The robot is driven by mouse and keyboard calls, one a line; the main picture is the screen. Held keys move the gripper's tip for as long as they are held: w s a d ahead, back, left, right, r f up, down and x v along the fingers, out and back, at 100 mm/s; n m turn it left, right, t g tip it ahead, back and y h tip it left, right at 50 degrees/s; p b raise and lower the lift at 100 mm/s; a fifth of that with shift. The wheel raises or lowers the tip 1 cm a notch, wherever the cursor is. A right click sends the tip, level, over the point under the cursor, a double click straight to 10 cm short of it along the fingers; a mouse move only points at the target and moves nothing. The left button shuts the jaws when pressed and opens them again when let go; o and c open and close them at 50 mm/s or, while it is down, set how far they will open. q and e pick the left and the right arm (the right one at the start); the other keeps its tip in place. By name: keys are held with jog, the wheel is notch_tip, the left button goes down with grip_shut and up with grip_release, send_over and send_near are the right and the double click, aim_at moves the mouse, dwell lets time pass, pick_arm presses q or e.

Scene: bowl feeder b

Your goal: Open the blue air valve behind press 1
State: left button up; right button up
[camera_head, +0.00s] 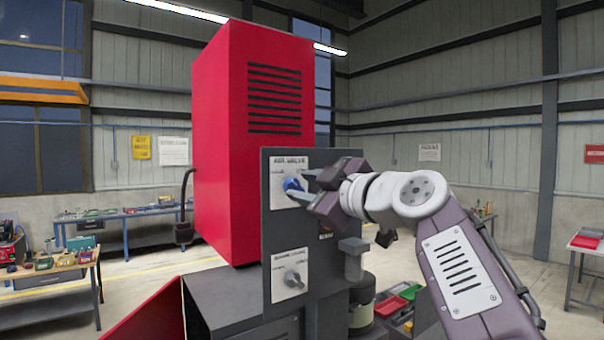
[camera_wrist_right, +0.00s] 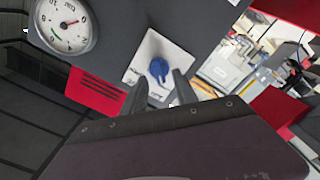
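The blue air valve (camera_head: 291,184) is a round blue knob on a white label plate on the dark grey panel (camera_head: 270,225) beside the red press housing (camera_head: 225,140). My right gripper (camera_head: 302,184) is at the valve, its two fingers apart. In the right wrist view the blue valve knob (camera_wrist_right: 158,68) lies just beyond and between the fingertips (camera_wrist_right: 158,83). I cannot tell whether a finger touches it. The fingers partly hide the valve in the head view. My left gripper is not in view.
A grey knob (camera_head: 292,280) sits on a second plate below the valve. A pressure gauge (camera_wrist_right: 65,24) shows in the right wrist view. A grey block (camera_head: 352,256) juts out right of the panel, below my gripper. Workbenches (camera_head: 130,216) stand far behind.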

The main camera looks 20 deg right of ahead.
jog(key=shift+x, duration=0.9)
jog(key=shift+s+d, duration=0.1)
jog(key=shift+s, duration=0.1)
jog(key=shift+d, duration=0.1)
jog(key=shift+c, duration=0.9)
jog(key=shift+s, duration=0.1)
grip_shut()
